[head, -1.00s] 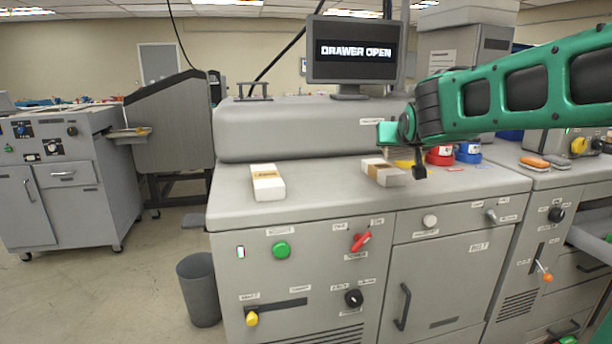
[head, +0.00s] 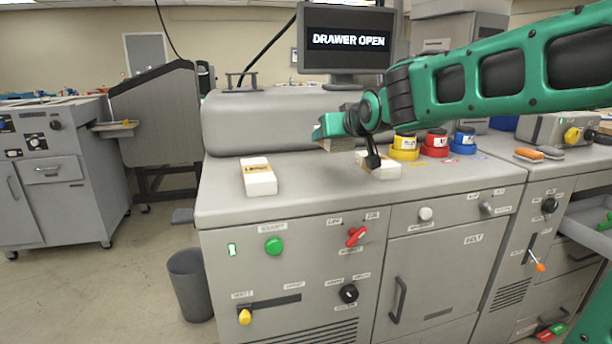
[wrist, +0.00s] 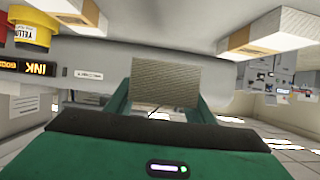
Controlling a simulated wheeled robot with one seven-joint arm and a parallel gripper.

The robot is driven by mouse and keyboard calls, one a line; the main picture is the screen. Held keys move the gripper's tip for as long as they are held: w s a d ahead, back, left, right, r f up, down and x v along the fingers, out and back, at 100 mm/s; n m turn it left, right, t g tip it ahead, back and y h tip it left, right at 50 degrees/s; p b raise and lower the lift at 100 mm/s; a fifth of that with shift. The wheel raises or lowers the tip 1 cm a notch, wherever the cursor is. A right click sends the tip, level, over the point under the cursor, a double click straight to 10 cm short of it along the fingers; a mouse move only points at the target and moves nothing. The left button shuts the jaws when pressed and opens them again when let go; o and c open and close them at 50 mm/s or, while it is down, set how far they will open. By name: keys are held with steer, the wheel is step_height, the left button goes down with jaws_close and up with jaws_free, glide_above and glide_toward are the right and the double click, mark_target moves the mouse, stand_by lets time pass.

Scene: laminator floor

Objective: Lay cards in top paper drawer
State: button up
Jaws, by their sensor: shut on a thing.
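My gripper (head: 336,138) is above the grey machine top (head: 300,190) in the head view. It is shut on a grey-beige block that looks like a stack of cards (wrist: 166,82), seen between the green fingers in the wrist view. In the head view only part of the block shows beneath the gripper. A white pack with a brown band (head: 258,177) lies on the left of the top. A second banded pack (head: 384,170) lies behind my wrist, partly hidden. An open drawer (head: 590,238) shows at the right edge, cut off by the frame.
Yellow (head: 404,147), red (head: 435,143) and blue (head: 464,140) ink pots stand at the back right of the top. A monitor (head: 347,40) reading "DRAWER OPEN" stands behind. A bin (head: 192,287) stands on the floor at left. The top between the two packs is clear.

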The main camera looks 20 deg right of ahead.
steer(key=s+a+n+g+y, duration=0.15)
steer(key=a+n+y, duration=0.3)
steer(key=a, duration=0.95)
glide_above(310, 179)
steer(key=shift+t+y, duration=0.25)
step_height(310, 179, down, 7)
steer(key=shift+w+d+r, duration=0.1)
steer(key=shift+r, duration=0.05)
steer(key=shift+f, duration=1.9)
steer(key=shift+f, duration=0.1)
steer(key=o, duration=1.5)
steer(key=shift+o, duration=0.2)
